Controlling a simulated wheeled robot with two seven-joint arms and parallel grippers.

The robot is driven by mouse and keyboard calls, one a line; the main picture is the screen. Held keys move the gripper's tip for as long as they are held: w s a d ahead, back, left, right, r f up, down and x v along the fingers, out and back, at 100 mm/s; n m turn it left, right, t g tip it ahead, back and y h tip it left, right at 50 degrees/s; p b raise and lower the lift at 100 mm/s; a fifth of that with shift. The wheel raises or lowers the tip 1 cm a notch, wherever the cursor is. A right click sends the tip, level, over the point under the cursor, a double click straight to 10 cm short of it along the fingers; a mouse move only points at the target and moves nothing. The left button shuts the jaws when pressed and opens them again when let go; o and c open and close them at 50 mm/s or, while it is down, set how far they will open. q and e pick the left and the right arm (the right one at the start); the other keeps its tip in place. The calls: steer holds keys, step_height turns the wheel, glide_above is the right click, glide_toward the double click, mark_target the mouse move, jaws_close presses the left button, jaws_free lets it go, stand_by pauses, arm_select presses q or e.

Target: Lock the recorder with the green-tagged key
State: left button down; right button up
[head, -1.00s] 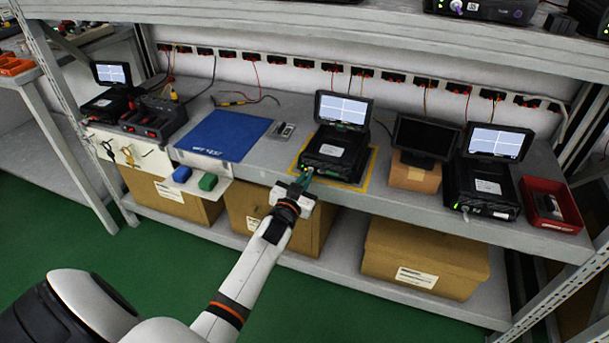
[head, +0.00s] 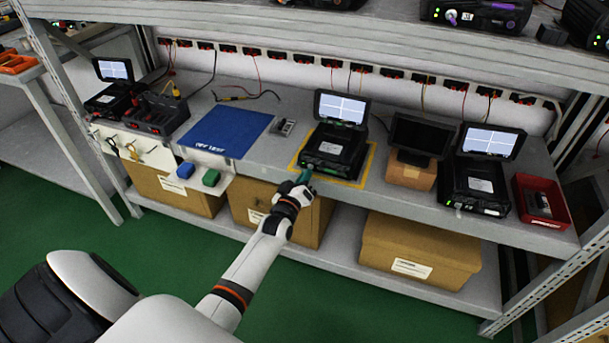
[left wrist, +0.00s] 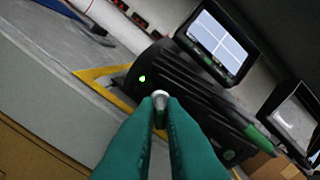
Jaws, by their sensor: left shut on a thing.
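The recorder (head: 334,148) is a black box with a lit tilted screen, standing in a yellow outline on the bench; it also shows in the left wrist view (left wrist: 190,96). My left gripper (head: 305,173) is at the front left of the recorder. In the left wrist view its teal fingers (left wrist: 160,112) are shut on a small key-like piece (left wrist: 160,97) with a round metal end, pointed at the recorder's front. The fingers hide most of it, so I cannot tell whether it is in the lock. A green light glows on the front. My right gripper is not in view.
A blue mat (head: 227,131) lies left of the recorder. A dark monitor (head: 422,135) on a carton and another recorder (head: 475,182) stand to its right, then a red bin (head: 541,200). Keys hang on a white panel (head: 146,157) at the left. The upper shelf overhangs the back.

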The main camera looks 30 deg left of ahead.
arm_select(q)
steer(key=shift+f+n, duration=0.1)
steer(key=shift+n, duration=0.4)
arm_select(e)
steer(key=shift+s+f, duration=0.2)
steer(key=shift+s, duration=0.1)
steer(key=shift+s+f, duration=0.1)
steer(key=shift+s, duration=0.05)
arm_select(q)
steer(key=c, duration=1.9)
jaws_free()
